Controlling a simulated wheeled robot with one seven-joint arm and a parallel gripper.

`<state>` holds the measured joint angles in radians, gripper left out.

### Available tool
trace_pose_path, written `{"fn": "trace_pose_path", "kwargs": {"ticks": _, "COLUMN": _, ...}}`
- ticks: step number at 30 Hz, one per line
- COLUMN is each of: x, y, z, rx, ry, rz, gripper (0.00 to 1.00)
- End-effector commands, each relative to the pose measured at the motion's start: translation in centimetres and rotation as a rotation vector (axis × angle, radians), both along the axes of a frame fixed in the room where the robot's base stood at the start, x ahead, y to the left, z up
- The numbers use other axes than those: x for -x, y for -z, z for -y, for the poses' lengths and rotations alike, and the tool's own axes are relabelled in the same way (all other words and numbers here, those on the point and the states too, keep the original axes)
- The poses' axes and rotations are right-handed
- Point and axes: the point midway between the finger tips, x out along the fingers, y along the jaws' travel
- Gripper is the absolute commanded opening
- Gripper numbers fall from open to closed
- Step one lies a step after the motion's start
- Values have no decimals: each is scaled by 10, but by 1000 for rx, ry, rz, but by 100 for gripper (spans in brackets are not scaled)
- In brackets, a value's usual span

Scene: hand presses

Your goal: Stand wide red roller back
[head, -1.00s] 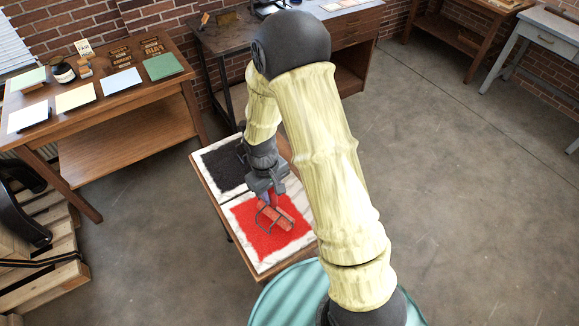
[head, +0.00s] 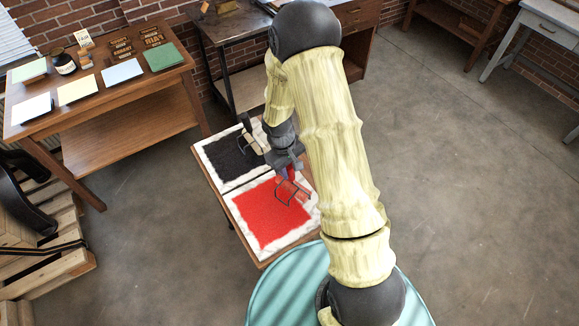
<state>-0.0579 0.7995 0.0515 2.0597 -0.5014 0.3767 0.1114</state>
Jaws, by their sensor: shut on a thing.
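The wide red roller (head: 293,189) shows its wire frame over the right edge of the red ink patch (head: 262,220) on its white slab. My gripper (head: 290,170) is shut on the roller's handle, just behind the frame. My arm hides part of the roller's right side. I cannot tell whether the roller touches the slab or hangs just above it.
A second slab with black ink (head: 228,158) lies behind, with a dark roller (head: 248,134) at its right. Both slabs are on a small wooden table. A wooden bench (head: 110,90) with coloured sheets stands at the left. A teal round surface (head: 275,290) is in front.

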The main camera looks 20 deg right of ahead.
Motion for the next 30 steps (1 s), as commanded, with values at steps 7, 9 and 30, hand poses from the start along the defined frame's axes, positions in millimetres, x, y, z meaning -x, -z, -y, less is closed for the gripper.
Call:
{"fn": "trace_pose_path", "kwargs": {"ticks": 7, "x": 0, "y": 24, "z": 0, "rx": 0, "ry": 1, "rz": 0, "gripper": 9}}
{"fn": "trace_pose_path", "kwargs": {"ticks": 9, "x": 0, "y": 29, "z": 0, "rx": 1, "ry": 2, "rz": -1, "gripper": 9}}
{"fn": "trace_pose_path", "kwargs": {"ticks": 30, "x": 0, "y": 43, "z": 0, "rx": 0, "ry": 1, "rz": 0, "gripper": 9}}
